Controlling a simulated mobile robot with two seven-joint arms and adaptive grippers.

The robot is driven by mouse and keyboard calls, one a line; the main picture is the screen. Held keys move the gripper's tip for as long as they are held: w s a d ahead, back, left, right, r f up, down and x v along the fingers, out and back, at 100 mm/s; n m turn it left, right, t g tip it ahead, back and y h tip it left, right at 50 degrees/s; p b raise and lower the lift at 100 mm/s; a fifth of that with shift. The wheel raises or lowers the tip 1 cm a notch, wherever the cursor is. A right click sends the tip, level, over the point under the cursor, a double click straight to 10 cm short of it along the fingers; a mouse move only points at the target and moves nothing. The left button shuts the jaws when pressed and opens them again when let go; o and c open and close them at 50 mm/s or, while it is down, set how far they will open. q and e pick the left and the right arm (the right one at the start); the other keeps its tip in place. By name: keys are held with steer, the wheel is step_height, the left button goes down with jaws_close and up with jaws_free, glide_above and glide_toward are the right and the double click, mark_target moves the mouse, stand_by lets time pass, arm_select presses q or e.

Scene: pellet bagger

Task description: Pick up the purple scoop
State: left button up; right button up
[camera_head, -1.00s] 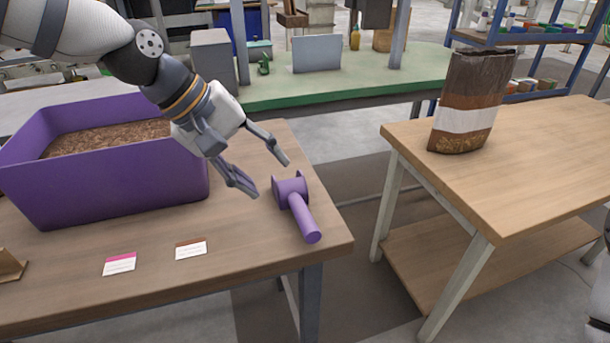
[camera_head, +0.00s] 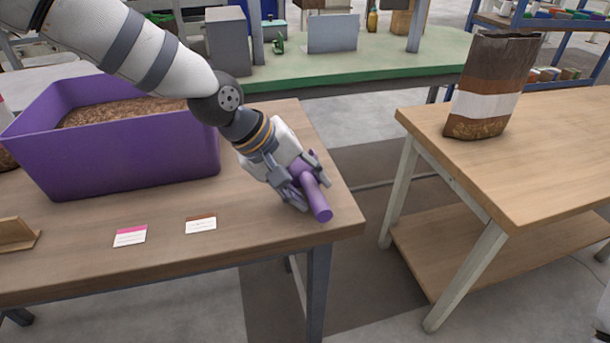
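The purple scoop (camera_head: 316,197) lies near the right end of the left wooden table, its handle pointing toward the front edge. My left gripper (camera_head: 308,190) is down at the scoop, with one finger on each side of the handle. The gripper covers most of the scoop's head. I cannot tell whether the fingers press on the handle. My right gripper is not in view; only a bit of white shows at the lower right edge.
A purple bin (camera_head: 120,157) of brown pellets stands on the left table (camera_head: 180,255). Two small labels, a pink-topped one (camera_head: 131,236) and a brown-topped one (camera_head: 201,224), lie in front. A filled bag (camera_head: 488,88) stands on the right table (camera_head: 545,150), across a gap.

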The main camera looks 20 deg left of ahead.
arm_select(q)
jaws_close()
steer(key=shift+r, duration=0.1)
